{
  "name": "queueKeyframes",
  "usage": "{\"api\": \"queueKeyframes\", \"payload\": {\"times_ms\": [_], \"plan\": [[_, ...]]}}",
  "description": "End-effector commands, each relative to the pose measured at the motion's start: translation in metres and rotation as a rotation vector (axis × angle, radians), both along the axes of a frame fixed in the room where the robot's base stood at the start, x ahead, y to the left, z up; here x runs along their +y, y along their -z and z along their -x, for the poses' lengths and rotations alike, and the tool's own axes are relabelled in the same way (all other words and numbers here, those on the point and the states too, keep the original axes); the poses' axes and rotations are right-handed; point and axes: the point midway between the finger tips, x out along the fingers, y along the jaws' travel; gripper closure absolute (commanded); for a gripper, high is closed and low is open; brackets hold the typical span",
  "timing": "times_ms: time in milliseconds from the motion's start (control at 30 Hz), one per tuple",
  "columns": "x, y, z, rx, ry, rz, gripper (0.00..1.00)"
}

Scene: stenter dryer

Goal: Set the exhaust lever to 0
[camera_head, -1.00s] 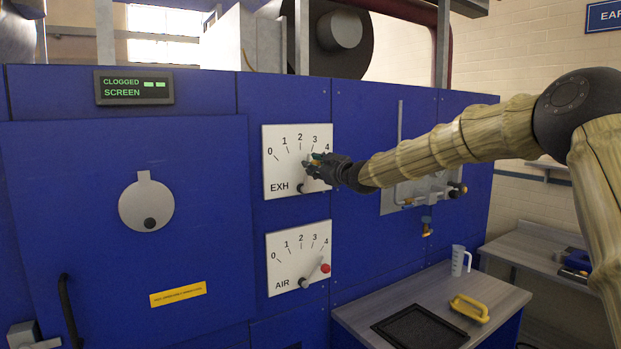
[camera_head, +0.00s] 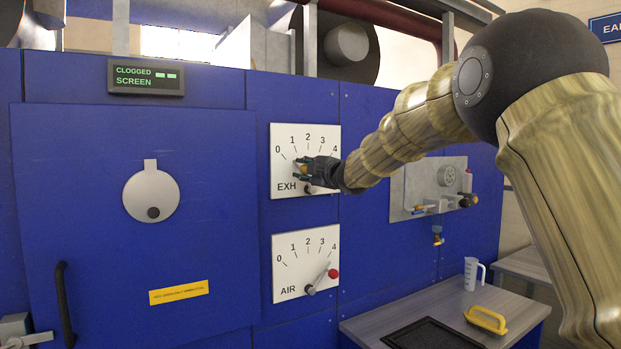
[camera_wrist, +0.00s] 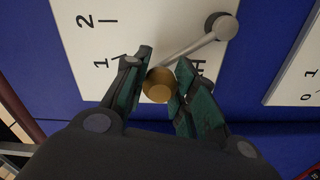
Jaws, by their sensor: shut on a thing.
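The exhaust dial, a white EXH plate (camera_head: 322,139) marked 0 to 4, is on the blue panel. Its grey lever (camera_wrist: 190,48) runs from a round pivot (camera_wrist: 222,25) to a brass-coloured knob (camera_wrist: 159,86). My gripper (camera_head: 301,169) is at the dial's lower left; in the wrist view its green-padded fingers (camera_wrist: 160,92) are on both sides of the knob, shut on it. The lever lies past the 1 mark on the 0 side. The 0 mark is hidden in the wrist view, so I cannot tell if the lever lines up with it exactly.
The AIR dial (camera_head: 290,262) sits just below, its red-knobbed lever (camera_head: 332,273) near 4. A valve panel (camera_head: 418,190) is to the right. A bench (camera_head: 365,327) below holds a jug (camera_head: 471,273), a yellow-handled tool (camera_head: 486,319) and a dark tray (camera_head: 432,333). A display (camera_head: 146,77) reads CLOGGED SCREEN.

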Motion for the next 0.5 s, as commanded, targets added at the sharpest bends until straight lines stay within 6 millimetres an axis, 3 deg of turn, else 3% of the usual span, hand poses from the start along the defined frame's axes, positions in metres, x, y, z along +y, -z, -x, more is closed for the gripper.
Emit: {"api": "queueKeyframes", "payload": {"times_ms": [33,500], "plan": [[0.0007,0.0067,0.0005,-0.008,0.001,0.021,1.00],[0.0044,0.0085,0.0026,-0.043,0.002,0.086,1.00]]}}
